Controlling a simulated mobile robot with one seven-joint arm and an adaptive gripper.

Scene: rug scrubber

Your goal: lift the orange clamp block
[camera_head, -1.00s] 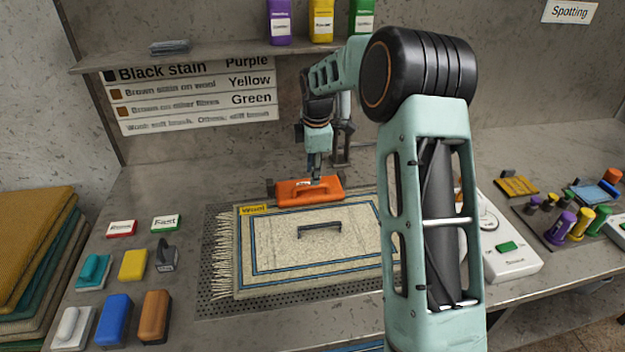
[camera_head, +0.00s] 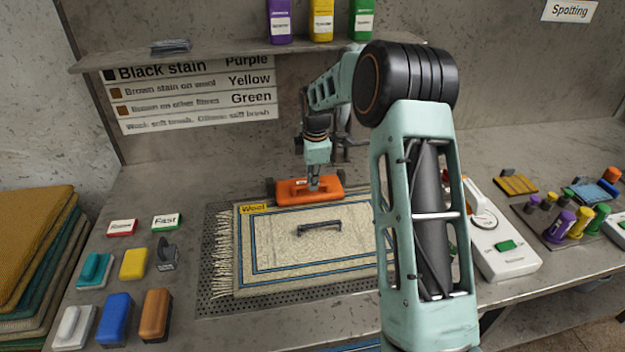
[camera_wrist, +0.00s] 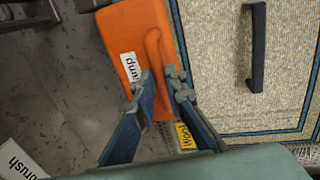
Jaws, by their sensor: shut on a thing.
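The orange clamp block (camera_head: 309,190) lies along the back edge of the rug in the head view. It fills the upper middle of the wrist view (camera_wrist: 135,40), with a white label reading "amp" and a raised orange handle along its top. My gripper (camera_head: 314,186) is above the block, pointing down. In the wrist view its two fingers (camera_wrist: 163,85) are closed in on either side of the handle's near end. The fingers hide part of the handle. I cannot tell a gap between the block and the surface under it.
The cream rug (camera_head: 280,262) with blue border lines lies in front, with a dark handle (camera_head: 320,228) on it and a yellow "Wool" tag. Brushes and blocks stand at the left. A white device (camera_head: 505,250) and bottles stand at the right. A shelf (camera_head: 220,52) overhangs behind.

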